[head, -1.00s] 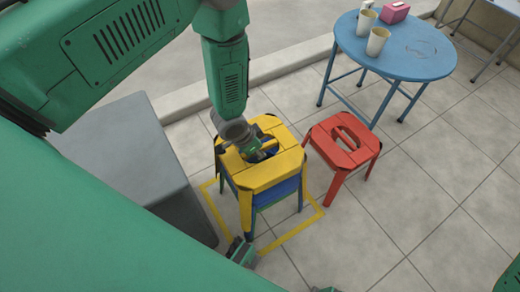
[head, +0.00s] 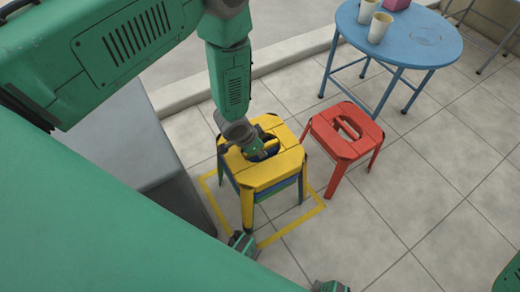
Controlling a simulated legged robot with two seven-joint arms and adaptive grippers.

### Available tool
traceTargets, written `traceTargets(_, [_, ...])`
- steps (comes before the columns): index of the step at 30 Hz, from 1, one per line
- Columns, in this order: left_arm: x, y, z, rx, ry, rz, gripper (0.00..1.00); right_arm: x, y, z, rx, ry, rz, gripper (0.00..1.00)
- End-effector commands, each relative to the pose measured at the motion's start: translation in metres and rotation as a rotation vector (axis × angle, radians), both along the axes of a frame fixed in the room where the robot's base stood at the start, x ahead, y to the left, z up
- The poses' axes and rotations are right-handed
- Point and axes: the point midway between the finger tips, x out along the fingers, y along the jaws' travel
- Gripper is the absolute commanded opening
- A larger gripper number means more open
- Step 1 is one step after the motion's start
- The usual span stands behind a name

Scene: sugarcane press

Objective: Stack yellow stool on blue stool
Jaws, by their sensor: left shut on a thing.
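The yellow stool (head: 266,175) is upright near the middle of the head view. It sits over the blue stool (head: 284,186), whose blue side shows just under the yellow seat; most of the blue stool is hidden. Green legs also show below them. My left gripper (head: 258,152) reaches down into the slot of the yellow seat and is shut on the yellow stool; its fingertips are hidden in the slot. Of my right arm, only green parts (head: 331,286) show at the bottom right edge, and I cannot make out its jaws.
A yellow square outline (head: 309,218) on the tiled floor surrounds the stools. A red stool (head: 343,134) stands close by on the right. A round blue table (head: 405,49) with cups (head: 380,27) is behind it. A grey block (head: 125,140) is at left.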

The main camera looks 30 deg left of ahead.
Motion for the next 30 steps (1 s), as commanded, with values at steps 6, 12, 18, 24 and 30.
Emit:
traceTargets(6, [0.001, 0.001, 0.000, -0.005, -0.003, 0.000, 0.00, 0.000, 0.000, 0.000, 0.000, 0.000, 0.000, 0.40])
traceTargets(12, [0.001, 0.001, -0.002, -0.003, -0.003, 0.001, 0.00, 0.000, 0.000, 0.000, 0.000, 0.000, 0.000, 0.40])
traceTargets(18, [0.001, 0.000, -0.005, -0.003, -0.003, 0.001, 0.00, 0.000, 0.000, 0.000, 0.000, 0.000, 0.000, 0.40])
traceTargets(24, [0.001, 0.001, -0.009, -0.003, -0.003, 0.001, 0.00, 0.000, 0.000, 0.000, 0.000, 0.000, 0.000, 0.40])
traceTargets(30, [0.001, 0.000, -0.015, -0.003, 0.000, 0.001, 0.00, 0.000, 0.000, 0.000, 0.000, 0.000, 0.000, 0.40])
